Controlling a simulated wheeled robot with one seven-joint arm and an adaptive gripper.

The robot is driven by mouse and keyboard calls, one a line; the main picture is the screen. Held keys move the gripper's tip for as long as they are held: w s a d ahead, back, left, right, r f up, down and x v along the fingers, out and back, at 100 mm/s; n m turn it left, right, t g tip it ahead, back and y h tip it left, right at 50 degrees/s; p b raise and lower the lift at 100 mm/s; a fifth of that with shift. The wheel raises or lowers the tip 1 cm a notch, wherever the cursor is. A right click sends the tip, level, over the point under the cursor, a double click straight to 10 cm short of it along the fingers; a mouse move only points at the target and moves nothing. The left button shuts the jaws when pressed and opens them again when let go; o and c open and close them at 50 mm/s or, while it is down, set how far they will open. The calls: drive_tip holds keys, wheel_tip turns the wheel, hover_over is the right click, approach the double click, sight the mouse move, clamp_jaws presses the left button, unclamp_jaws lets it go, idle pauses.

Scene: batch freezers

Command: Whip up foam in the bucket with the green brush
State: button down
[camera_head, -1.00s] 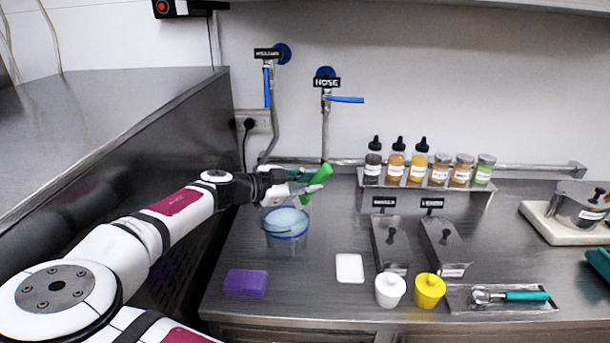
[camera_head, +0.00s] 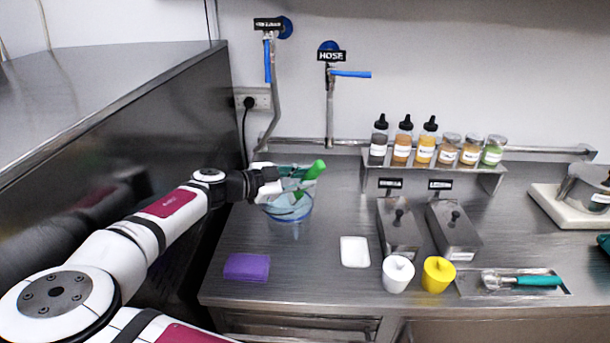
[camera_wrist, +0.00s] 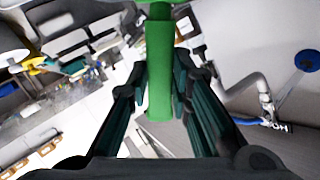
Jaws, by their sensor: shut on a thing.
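The green brush (camera_head: 313,171) has its handle end sticking up above the rim of the clear bucket (camera_head: 290,226). The bucket stands on the steel counter at the left and holds pale bluish liquid. My gripper (camera_head: 282,182) is shut on the brush just over the bucket's rim. In the wrist view the green brush handle (camera_wrist: 159,75) runs between the two dark green fingers of my gripper (camera_wrist: 165,95). The brush's lower part is hidden behind the bucket wall and my gripper, so I cannot tell how deep it sits.
A purple sponge (camera_head: 247,267) and a white pad (camera_head: 354,251) lie in front of the bucket. White (camera_head: 397,275) and yellow (camera_head: 437,275) cups stand farther right. A hose pipe (camera_head: 330,110) rises behind the bucket, and a steel wall (camera_head: 130,150) stands close on the left.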

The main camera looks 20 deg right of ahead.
drive_tip(key=shift+w+a+f+b, duration=0.25)
drive_tip(key=shift+w+f+b, duration=0.1)
drive_tip(key=shift+f, duration=0.3)
drive_tip(key=shift+w+a+f+b, duration=0.2)
drive_tip(key=shift+w+f+b, duration=0.15)
drive_tip(key=shift+f, duration=0.3)
drive_tip(key=shift+s, duration=0.1)
